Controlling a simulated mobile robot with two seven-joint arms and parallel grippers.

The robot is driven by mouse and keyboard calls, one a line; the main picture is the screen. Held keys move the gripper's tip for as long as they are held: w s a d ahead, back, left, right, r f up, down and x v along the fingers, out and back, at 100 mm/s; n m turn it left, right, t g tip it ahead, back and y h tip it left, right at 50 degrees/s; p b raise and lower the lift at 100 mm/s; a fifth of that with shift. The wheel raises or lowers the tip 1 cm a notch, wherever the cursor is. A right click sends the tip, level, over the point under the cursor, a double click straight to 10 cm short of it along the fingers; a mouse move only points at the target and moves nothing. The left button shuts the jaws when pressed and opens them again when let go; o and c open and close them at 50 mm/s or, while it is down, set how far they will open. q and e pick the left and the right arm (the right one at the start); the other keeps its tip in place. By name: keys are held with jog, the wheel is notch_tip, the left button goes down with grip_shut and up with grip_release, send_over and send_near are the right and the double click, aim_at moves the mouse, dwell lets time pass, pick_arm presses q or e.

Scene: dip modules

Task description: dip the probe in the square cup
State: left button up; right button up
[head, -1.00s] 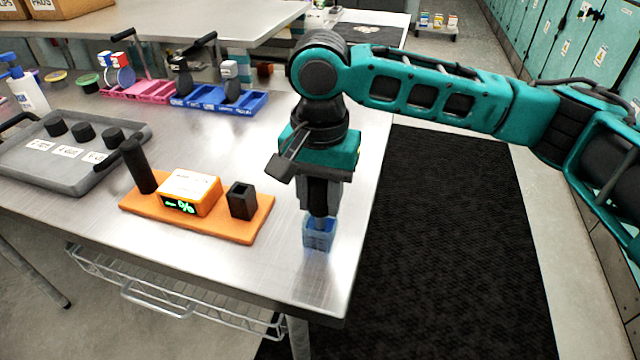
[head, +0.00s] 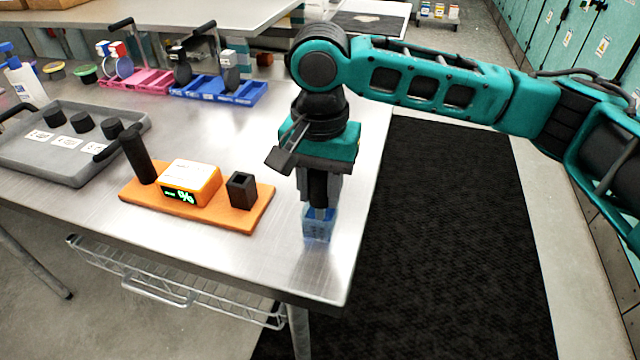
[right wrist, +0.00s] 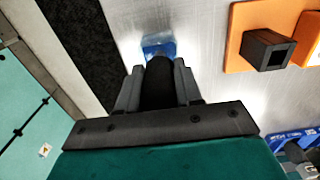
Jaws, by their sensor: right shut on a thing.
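The square cup (head: 318,228) is blue and translucent and stands near the right front corner of the steel table; it also shows in the right wrist view (right wrist: 158,43). My right gripper (head: 317,190) is above the cup, pointing down, shut on the black handle of the probe (head: 318,208). In the right wrist view the probe (right wrist: 158,85) is a dark cylinder between the two fingers (right wrist: 157,92). Its lower end is at the cup's mouth and looks inside the cup; how deep is hard to tell. My left gripper is not in view.
An orange base (head: 215,212) with a meter (head: 190,183) and an empty black square holder (head: 241,190) sits just left of the cup. A grey tray (head: 70,165) with black-capped items is further left. Blue (head: 225,95) and pink (head: 140,82) racks stand behind. The table's edge is close to the cup.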

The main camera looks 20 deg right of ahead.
jog(key=shift+r, duration=0.15)
notch_tip(320, 180, up, 3)
jog(key=p, duration=0.3)
jog(key=shift+f, duration=0.2)
jog(key=shift+r, duration=2.35)
